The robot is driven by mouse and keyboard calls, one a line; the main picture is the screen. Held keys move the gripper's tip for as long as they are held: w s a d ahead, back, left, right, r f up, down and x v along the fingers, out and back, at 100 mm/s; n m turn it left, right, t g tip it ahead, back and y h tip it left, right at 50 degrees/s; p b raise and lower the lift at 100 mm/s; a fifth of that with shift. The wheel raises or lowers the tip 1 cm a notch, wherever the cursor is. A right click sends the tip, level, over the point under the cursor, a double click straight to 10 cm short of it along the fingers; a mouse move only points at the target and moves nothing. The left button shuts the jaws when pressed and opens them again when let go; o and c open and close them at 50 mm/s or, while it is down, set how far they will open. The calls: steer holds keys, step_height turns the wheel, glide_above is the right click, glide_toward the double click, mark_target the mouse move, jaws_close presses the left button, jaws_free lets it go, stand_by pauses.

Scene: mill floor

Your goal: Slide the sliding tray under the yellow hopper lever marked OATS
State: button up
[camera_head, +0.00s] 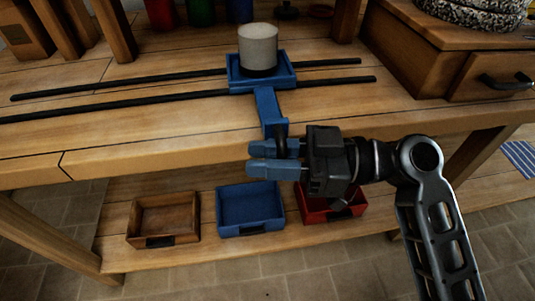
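The sliding tray (289,82) is blue and sits across two dark rails on the bench, with a grey cup (258,46) upright on it. A blue arm (269,107) reaches from the tray to the bench's front edge and ends in a dark upright handle (280,138). My gripper (276,160) is at this handle, coming from the right. Its blue fingers lie one on each side of the handle and look closed on it. No yellow lever and no OATS mark is in view. Only the lower ends of red (160,14), green (201,11) and blue (238,10) things show at the top.
The rails (130,104) run far left of the tray and a shorter way right. A wooden drawer box (455,60) stands at the right. Wooden (190,215), blue (250,208) and red (310,205) bins stand on the shelf below. The rails left of the tray are clear.

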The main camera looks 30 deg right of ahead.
steer(key=v, duration=0.8)
steer(key=shift+a, duration=0.1)
stand_by(0.4)
steer(key=s+d+f+m+t+h+p, duration=0.3)
steer(key=s+f+m+h+p, duration=0.3)
steer(key=s+f+m+h, duration=0.5)
steer(key=s+a+r+t+h+p, duration=0.2)
steer(key=s+r+h+p, duration=0.2)
steer(key=s+r, duration=0.6)
step_height(320, 180, up, 4)
steer(key=shift+s+a+r+m+t, duration=0.2)
steer(key=shift+s+a+m+t, duration=0.1)
steer(key=shift+t, duration=0.1)
